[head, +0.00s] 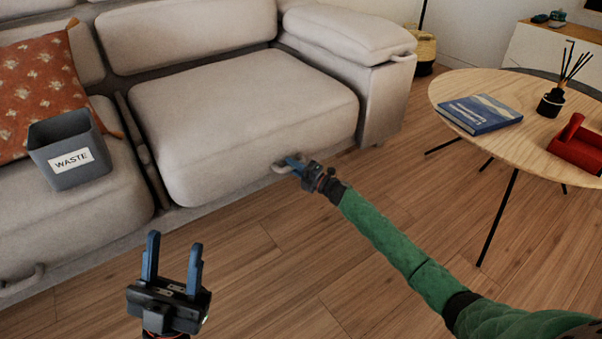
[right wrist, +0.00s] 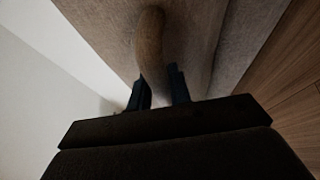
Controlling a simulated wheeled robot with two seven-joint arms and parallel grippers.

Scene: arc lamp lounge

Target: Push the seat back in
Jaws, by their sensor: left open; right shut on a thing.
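The sofa's right seat (head: 240,115) is a pale grey padded block in the head view, with a looped handle (head: 279,167) low on its front. My right gripper (head: 294,162) is at that handle and shut on it. In the right wrist view, the handle (right wrist: 150,40) runs down between the dark fingers of my right gripper (right wrist: 160,90); the contact itself is in shadow. My left gripper (head: 172,262) is open and empty above the floor, in front of the sofa and apart from it.
A grey waste bin (head: 70,150) stands on the left seat beside an orange cushion (head: 45,85). The left seat has its own handle (head: 22,280). A round wooden table (head: 465,90) with a blue book (head: 480,113) stands at the right. The wooden floor between is clear.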

